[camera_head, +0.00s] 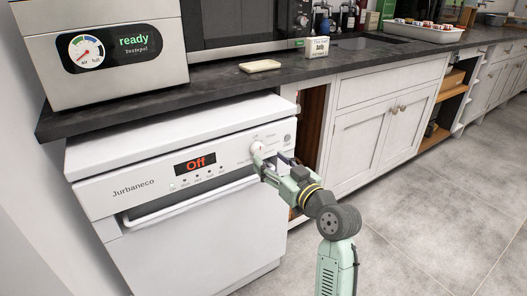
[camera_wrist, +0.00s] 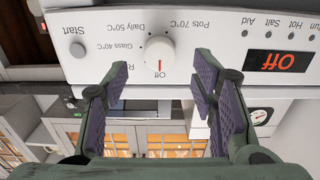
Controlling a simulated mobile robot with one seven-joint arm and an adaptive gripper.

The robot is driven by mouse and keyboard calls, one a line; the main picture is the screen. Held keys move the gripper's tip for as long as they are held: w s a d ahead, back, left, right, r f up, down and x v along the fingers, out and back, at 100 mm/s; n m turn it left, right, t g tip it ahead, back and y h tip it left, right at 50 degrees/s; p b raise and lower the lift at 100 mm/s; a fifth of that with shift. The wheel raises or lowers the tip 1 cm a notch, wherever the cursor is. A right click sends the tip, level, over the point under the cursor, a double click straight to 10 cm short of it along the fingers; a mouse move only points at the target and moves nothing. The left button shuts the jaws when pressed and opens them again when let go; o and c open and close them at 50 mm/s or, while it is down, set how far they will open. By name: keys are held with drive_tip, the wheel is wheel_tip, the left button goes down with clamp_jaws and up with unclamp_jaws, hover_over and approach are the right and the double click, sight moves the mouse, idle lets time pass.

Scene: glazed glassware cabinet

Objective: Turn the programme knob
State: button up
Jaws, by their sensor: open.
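The programme knob (camera_head: 258,148) is a round white dial on the right part of the control panel of a white dishwasher (camera_head: 200,225) marked Jurbaneco. In the wrist view, which is upside down, the knob (camera_wrist: 155,56) shows its red line at the Off mark, with labels such as Glass 40°C, Daily 50°C and Pots 70°C around it. My gripper (camera_head: 268,163) is at the panel just in front of the knob. In the wrist view my gripper (camera_wrist: 150,82) is open, its purple-padded fingers spread to either side of the knob, with gaps visible. The display (camera_head: 195,164) reads Off.
A Start button (camera_wrist: 77,50) sits beside the knob. White cupboards (camera_head: 380,125) stand to the right. The grey floor is clear.

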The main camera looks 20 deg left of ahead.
sight(260, 152)
drive_tip(key=shift+p+x, duration=0.3)
drive_tip(key=shift+x, duration=2.1)
drive_tip(key=c, duration=1.1)
drive_tip(key=shift+c, duration=0.2)
